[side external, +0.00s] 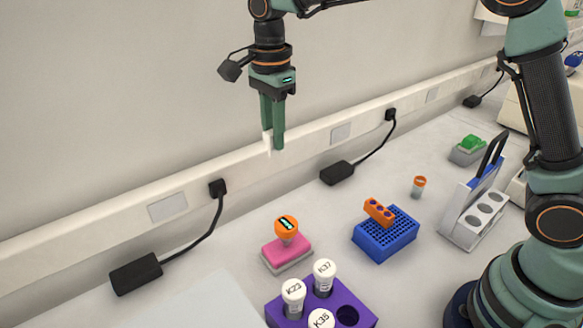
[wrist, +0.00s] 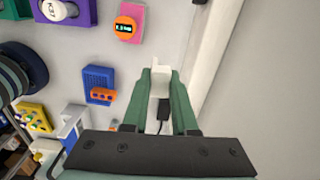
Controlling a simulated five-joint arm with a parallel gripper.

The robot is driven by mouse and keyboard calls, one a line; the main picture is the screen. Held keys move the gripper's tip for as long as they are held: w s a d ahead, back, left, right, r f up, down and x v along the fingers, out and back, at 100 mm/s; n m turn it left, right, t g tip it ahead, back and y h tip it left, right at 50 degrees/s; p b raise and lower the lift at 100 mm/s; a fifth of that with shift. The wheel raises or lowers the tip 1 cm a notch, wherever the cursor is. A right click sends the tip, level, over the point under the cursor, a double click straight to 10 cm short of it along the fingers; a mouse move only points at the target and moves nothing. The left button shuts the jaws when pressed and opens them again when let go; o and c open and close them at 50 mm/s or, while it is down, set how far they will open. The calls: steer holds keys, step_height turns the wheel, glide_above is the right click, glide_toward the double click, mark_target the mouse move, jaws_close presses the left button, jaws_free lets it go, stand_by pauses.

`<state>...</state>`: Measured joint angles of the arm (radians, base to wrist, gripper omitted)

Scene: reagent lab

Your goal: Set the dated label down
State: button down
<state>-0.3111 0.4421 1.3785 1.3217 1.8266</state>
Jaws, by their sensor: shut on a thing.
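My gripper (side external: 273,141) is high above the bench near the wall, pointing down. It is shut on a small white piece, which looks like the dated label (side external: 267,146). The label also shows in the wrist view (wrist: 160,65), between the green fingertips of my gripper (wrist: 160,82) and sticking out past them. No date can be read on it. It is held in the air, clear of the bench.
Below stand a pink block (side external: 277,255) with an orange-topped item (side external: 287,226), a blue rack (side external: 385,240) with an orange strip (side external: 379,211), and a purple rack (side external: 352,296) with white-capped tubes. Black adapters (side external: 136,274) lie by the wall. Bare bench lies between them.

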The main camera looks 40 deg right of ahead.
steer(key=s+d, duration=0.2)
steer(key=d, duration=0.7)
steer(key=shift+m, duration=0.3)
step_height(320, 180, down, 16)
steer(key=shift+r, duration=0.15)
steer(key=shift+w+f, duration=0.1)
steer(key=shift+f, duration=2.2)
steer(key=shift+f, duration=0.1)
steer(key=c, duration=0.7)
jaws_free()
